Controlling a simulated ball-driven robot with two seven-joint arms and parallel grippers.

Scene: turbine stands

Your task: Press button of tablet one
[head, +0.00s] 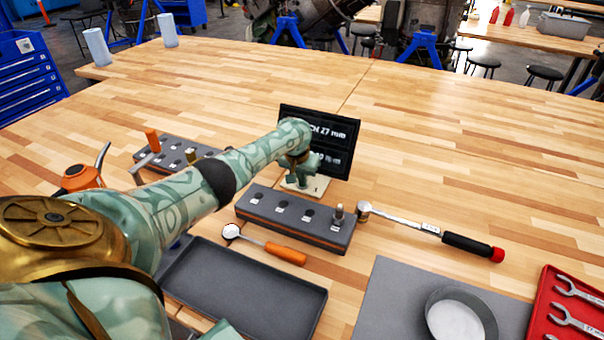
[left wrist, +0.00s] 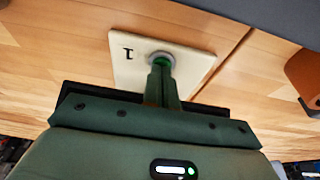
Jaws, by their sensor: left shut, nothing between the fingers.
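A cream plate (head: 318,188) lies on the wooden table in front of a dark tablet (head: 342,119) that stands upright with white text, partly hidden by my left arm. In the left wrist view the plate (left wrist: 196,72) bears the mark "1" and a round grey-rimmed button (left wrist: 161,55). My left gripper (head: 299,178) is shut and empty, pointing down over the plate. In the left wrist view its fingertips (left wrist: 160,64) are at the button and cover much of it; I cannot tell whether the button is pressed in. My right gripper is not in view.
A grey socket block (head: 262,211) lies just in front of the plate, with another (head: 205,151) to its left. A torque wrench (head: 430,229), an orange-handled tool (head: 285,253), an empty dark tray (head: 240,290) and a round bowl (head: 484,304) lie nearer. The table's right rear is clear.

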